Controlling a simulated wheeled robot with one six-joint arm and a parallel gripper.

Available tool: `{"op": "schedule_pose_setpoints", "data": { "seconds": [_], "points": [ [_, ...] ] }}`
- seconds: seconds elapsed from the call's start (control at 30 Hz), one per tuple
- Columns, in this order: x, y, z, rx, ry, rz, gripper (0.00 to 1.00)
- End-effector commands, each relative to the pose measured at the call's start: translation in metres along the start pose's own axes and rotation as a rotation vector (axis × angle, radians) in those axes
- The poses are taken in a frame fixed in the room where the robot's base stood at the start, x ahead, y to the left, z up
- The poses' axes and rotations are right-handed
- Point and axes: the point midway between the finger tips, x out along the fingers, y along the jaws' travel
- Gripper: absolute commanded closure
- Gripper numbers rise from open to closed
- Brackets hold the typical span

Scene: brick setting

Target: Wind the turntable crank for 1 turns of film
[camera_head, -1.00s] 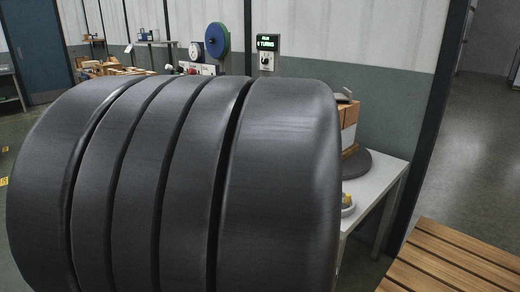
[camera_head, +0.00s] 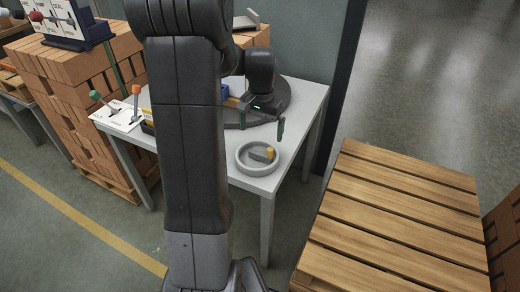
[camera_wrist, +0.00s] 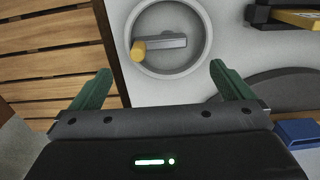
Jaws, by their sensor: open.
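The crank is a grey arm with a yellow knob (camera_head: 270,152) inside a light grey ring (camera_head: 244,167) on the white table. In the wrist view the crank arm (camera_wrist: 168,41) lies across the ring (camera_wrist: 207,45), with its yellow knob (camera_wrist: 138,48) at the left end. My gripper (camera_head: 262,124) is above the table near the ring, on its far side in the head view. In the wrist view my gripper (camera_wrist: 161,72) has its green fingers wide apart, with nothing between them. The knob appears just beyond the fingertips, apart from both.
A dark round disc (camera_head: 292,98) lies on the table behind my gripper. A panel with levers (camera_head: 118,116) is at the table's left. A wooden slatted platform (camera_head: 390,220) is at the right. Brick stacks (camera_head: 85,75) stand at the left. A blue block (camera_wrist: 298,132) is right in the wrist view.

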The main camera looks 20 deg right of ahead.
Motion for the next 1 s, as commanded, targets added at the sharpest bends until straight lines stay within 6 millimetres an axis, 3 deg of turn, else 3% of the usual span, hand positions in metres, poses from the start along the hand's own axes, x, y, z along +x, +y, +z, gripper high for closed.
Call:
{"op": "schedule_pose_setpoints", "data": {
  "seconds": [0.1, 0.4, 0.6, 0.9, 1.0],
  "points": [
    [0.030, 0.000, 0.001, -0.001, -0.005, 0.002, 0.00],
    [0.084, 0.000, 0.001, -0.002, -0.003, 0.001, 0.00],
    [0.099, 0.000, 0.001, -0.002, -0.001, 0.000, 0.00],
    [0.101, 0.000, 0.001, -0.002, 0.000, 0.000, 0.00],
    [0.101, 0.000, 0.001, -0.002, 0.000, 0.000, 0.18]
  ]
}}
